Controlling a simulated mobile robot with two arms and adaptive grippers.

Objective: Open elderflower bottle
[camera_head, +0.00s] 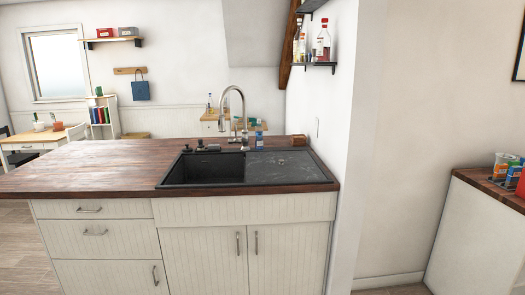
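I cannot tell which bottle is the elderflower bottle; no label is readable. A clear bottle with a reddish label (323,44) stands upright on the small wall shelf at the upper middle. Slimmer bottles (299,45) stand to its left on that shelf. A small blue bottle (259,139) stands behind the sink. More small bottles (210,105) show on a low wooden surface in the background. Neither of my grippers is in view.
The dark wood counter (90,165) is bare left of the black sink (215,170) with its tall tap (243,110). A wall divides it from a second counter (484,182) at right, holding colourful containers (512,170). A table (45,134) stands far left.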

